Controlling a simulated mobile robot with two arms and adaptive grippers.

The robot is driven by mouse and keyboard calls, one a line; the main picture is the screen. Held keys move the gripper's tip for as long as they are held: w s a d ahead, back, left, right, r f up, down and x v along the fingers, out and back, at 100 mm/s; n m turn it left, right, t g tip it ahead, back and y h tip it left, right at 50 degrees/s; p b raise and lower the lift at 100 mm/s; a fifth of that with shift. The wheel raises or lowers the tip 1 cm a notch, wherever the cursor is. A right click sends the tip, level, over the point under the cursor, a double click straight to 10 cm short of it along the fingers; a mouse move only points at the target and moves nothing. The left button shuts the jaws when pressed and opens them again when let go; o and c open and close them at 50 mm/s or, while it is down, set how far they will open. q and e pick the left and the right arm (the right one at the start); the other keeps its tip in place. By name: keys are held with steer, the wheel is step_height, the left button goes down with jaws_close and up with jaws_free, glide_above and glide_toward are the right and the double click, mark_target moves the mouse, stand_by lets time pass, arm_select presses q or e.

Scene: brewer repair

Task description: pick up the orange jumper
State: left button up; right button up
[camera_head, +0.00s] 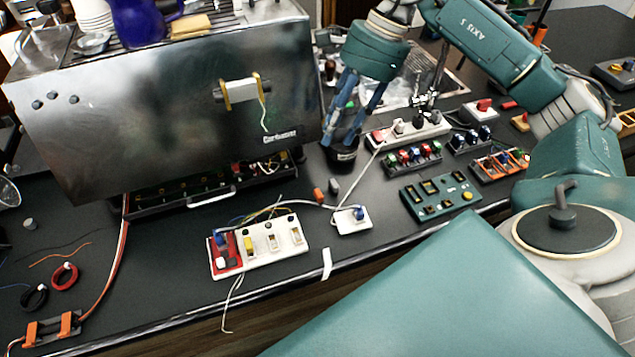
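A small orange piece (318,194), which looks like the orange jumper, lies on the dark worktop near the middle, right of the white switch board. A small grey block (333,186) lies just beside it. My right gripper (354,118) is at the end of the arm that comes in from the right. It points down at the back of the worktop, behind and above the orange piece and apart from it. Its fingers merge with a dark round cup below, so their opening is unclear. My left gripper is not in view.
A metal brewer (170,100) with an open drawer below fills the left back. A white switch board (262,245), a small white module (351,220) and a green panel (440,195) stand near the orange piece. Orange clips (52,327) lie front left. Thin wires cross the worktop.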

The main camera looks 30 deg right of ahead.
steer(key=b, duration=0.6)
glide_toward(318, 193)
step_height(318, 193, up, 2)
steer(key=x, duration=0.5)
steer(key=shift+w+f, duration=0.1)
steer(key=shift+f, duration=0.2)
steer(key=shift+a+f+p, duration=0.15)
steer(key=shift+f+p, duration=0.45)
steer(key=p+x, duration=0.1)
steer(key=x, duration=0.2)
steer(key=shift+f, duration=0.6)
steer(key=shift+c, duration=0.5)
steer(key=c, duration=0.7)
